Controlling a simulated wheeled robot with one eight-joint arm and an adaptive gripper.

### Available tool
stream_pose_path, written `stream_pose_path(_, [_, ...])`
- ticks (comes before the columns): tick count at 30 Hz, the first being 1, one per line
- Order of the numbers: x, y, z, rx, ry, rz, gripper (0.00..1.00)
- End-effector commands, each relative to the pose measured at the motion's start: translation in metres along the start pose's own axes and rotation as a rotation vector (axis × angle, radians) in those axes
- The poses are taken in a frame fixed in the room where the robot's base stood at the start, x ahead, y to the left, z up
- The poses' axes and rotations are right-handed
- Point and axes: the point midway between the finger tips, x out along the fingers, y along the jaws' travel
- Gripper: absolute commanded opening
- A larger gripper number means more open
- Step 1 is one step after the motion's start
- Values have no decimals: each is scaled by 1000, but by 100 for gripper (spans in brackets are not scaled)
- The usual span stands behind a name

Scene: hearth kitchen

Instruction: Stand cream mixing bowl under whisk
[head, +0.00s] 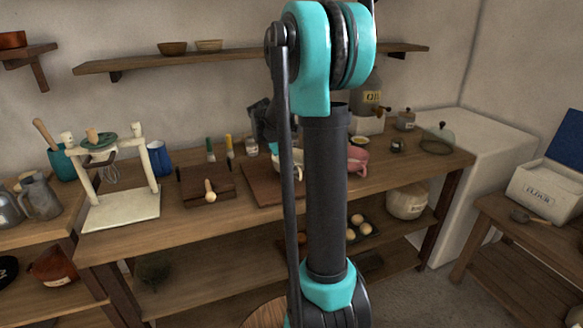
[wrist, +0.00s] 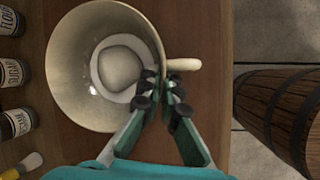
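The cream mixing bowl (wrist: 72,75) fills the upper left of the wrist view, seen from above, with its handle (wrist: 184,64) pointing right. A cream piece of it (head: 287,165) shows beside my arm in the head view. My gripper (wrist: 162,92) is at the bowl's right rim, just below the handle. One finger is inside and one outside, close together on the wall. I cannot tell whether the bowl is clear of the surface. The whisk (head: 110,173) hangs in a cream stand (head: 122,210) at the left of the table. My arm hides part of the bowl.
A blue jug (head: 159,158) stands beside the whisk stand. A dark board (head: 208,187) lies between stand and bowl. A pink vessel (head: 357,161) is right of my arm. In the wrist view, several labelled jars (wrist: 10,75) line the left edge and a barrel (wrist: 285,110) stands right.

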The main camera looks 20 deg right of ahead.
Motion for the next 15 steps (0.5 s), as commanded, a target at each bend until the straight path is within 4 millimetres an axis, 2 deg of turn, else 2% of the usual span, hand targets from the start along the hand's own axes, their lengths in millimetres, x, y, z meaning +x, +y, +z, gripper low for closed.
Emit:
stream_pose_path(1, [0, 0, 0, 0, 0, 0, 7])
stream_pose_path(6, [0, 0, 0, 0, 0, 0, 26])
stream_pose_path(15, [-1, 0, 0, 0, 0, 0, 26])
